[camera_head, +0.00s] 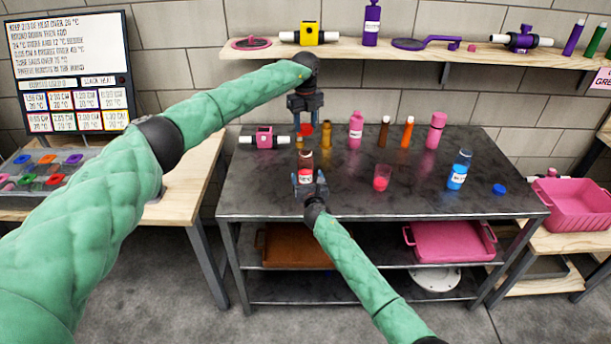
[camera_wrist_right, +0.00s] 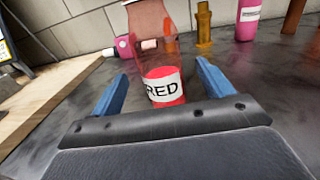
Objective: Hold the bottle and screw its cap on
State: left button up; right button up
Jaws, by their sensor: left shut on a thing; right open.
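The bottle (camera_head: 305,160) stands upright near the front left of the dark table, with red liquid and a white label. In the right wrist view the bottle (camera_wrist_right: 165,90) shows "RED" on its label, and its top runs out of the picture. My right gripper (camera_head: 309,183) is open at the bottle's near side. Its two blue fingers (camera_wrist_right: 165,85) lie either side of the bottle, with visible gaps. My left gripper (camera_head: 305,117) is shut on the red cap (camera_head: 307,129), pointing down above the bottle. The cap is apart from the bottle's mouth.
A beaker with red liquid (camera_head: 381,179), a blue-liquid bottle (camera_head: 458,172) and a blue cap (camera_head: 499,189) are to the right. The table front between gripper and beaker is clear.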

jog(key=shift+w+a, duration=0.15)
jog(key=shift+w, duration=0.9)
jog(key=shift+w+a, duration=0.2)
jog(key=shift+w, duration=0.8)
jog(key=shift+w+a, duration=0.15)
jog(key=shift+w, duration=0.9)
jog(key=c, duration=1.5)
pick_arm(q)
send_over(306, 148)
jog(key=shift+w+a+f, duration=0.1)
jog(key=shift+f, duration=2.35)
pick_arm(e)
jog(key=shift+o, duration=0.2)
pick_arm(q)
jog(key=shift+f, duration=0.9)
jog(key=shift+f, duration=0.6)
